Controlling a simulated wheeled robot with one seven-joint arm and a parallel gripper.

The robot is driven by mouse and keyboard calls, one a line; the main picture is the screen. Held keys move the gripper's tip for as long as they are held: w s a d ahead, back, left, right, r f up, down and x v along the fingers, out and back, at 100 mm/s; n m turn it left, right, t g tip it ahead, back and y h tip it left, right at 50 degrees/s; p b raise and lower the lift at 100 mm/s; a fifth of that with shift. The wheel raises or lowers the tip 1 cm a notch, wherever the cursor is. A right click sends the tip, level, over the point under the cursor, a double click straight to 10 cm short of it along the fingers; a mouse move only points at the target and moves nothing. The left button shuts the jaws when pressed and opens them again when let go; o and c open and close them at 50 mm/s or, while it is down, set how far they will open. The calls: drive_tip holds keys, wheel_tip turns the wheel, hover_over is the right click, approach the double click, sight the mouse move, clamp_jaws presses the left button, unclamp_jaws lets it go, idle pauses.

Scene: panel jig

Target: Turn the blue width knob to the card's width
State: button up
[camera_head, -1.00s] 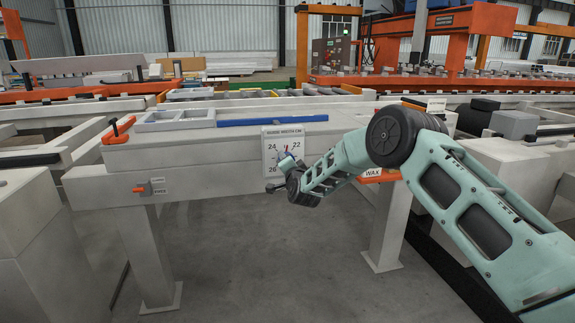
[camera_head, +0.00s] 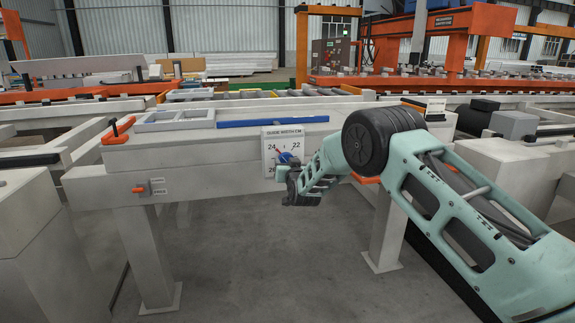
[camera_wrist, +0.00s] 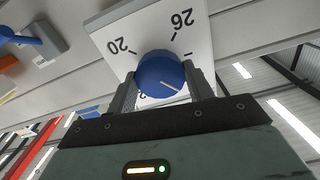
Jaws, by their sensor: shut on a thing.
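The blue width knob (camera_wrist: 158,70) sits on a white dial plate (camera_wrist: 108,32) marked "20" and "26", upside down in the wrist view. Its pale line points to the lower right there; the numeral on that side is hidden. My gripper (camera_wrist: 162,82) is shut on the knob, one finger on each side. In the head view the knob (camera_head: 285,157) shows partly above my gripper (camera_head: 290,168), on the plate (camera_head: 310,137) with "24" upper left and "22" upper right. A small white card (camera_head: 436,105) stands at the right; its text is too small to read.
The plate is on the front of a pale beam (camera_head: 210,175). A blue bar (camera_head: 272,121) and a grey frame (camera_head: 174,120) lie on top. An orange clamp (camera_head: 118,130) and an orange switch (camera_head: 140,189) are at the left. The floor below is clear.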

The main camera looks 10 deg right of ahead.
drive_tip(key=shift+f+n, duration=0.15)
drive_tip(key=shift+n, duration=0.45)
drive_tip(key=o, duration=1)
drive_tip(key=shift+c, duration=0.2)
drive_tip(key=shift+s, duration=0.1)
drive_tip(key=s+p, duration=0.2)
drive_tip(key=s, duration=1.5)
drive_tip(key=shift+s, duration=0.15)
